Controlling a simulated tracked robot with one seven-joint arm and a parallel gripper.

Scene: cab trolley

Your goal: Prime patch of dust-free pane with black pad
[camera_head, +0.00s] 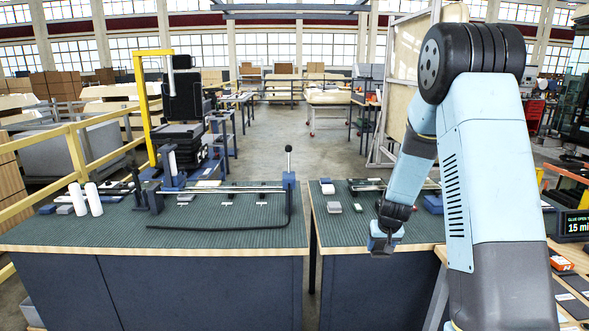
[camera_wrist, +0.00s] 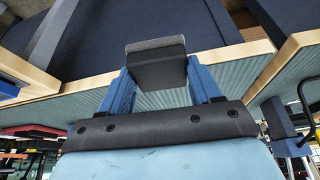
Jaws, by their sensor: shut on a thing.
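My gripper (camera_head: 383,244) hangs over the front part of the right bench's green top. In the wrist view my gripper's two blue fingers (camera_wrist: 160,78) are shut on a black pad (camera_wrist: 158,64). The pad is a dark block with a greyer strip along its far edge, and it is clear of other things. In the head view the pad is too small to tell from the gripper's dark tip. I cannot pick out a pane with a dust-free patch in either view.
The left bench (camera_head: 150,246) carries two white rolls (camera_head: 85,198) and a long metal bar fixture with an upright lever (camera_head: 289,165). The right bench (camera_head: 345,232) holds small grey blocks (camera_head: 334,207). A narrow gap separates the benches. A glue timer display (camera_head: 577,225) stands at far right.

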